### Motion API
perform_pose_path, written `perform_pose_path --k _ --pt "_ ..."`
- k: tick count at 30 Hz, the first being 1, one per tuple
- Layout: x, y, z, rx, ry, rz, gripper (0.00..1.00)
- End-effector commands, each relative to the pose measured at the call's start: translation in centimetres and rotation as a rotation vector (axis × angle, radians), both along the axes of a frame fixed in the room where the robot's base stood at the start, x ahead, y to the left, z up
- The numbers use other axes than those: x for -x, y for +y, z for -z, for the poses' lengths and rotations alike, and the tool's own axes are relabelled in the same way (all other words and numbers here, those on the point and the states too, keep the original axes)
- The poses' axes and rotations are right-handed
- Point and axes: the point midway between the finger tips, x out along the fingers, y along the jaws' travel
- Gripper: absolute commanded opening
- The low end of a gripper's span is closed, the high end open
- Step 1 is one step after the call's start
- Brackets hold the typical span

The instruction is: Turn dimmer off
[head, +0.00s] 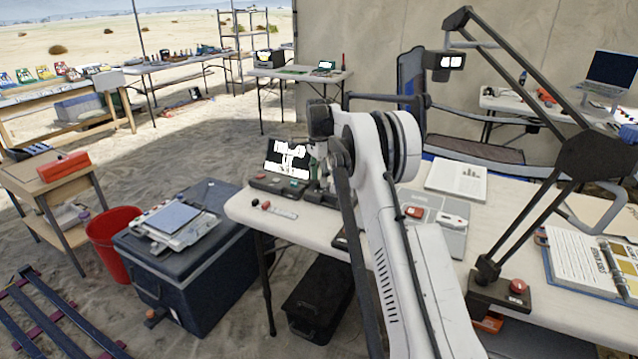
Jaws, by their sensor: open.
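A black jointed desk lamp (590,158) stands on the right part of the white table, and the panel of its head (447,62) looks bright. A red round knob (517,287) sits on its dark base (496,296); I take this to be the dimmer, but no label shows. My gripper (319,178) is over the table's far left part, beside a small screen, well left of the knob. It is open, and its fingers are small and partly hidden by my arm. I cannot tell whether it touches anything there.
The small lit screen (287,158) and a grey control box (279,187) stand at the table's left. My arm crosses the table's middle.

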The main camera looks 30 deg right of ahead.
Motion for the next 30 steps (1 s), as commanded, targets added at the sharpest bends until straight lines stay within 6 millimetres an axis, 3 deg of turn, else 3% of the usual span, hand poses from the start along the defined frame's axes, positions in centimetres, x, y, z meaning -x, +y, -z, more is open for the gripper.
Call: perform_pose_path --k 4,13,22,30 --pt "0.01 0.01 0.95 0.000 0.000 0.000 0.41" --pt "0.01 0.01 1.08 0.000 0.000 0.000 0.41" --pt "0.01 0.00 1.08 0.000 0.000 0.000 0.02" --pt "0.01 0.00 1.04 0.000 0.000 -0.018 0.00"
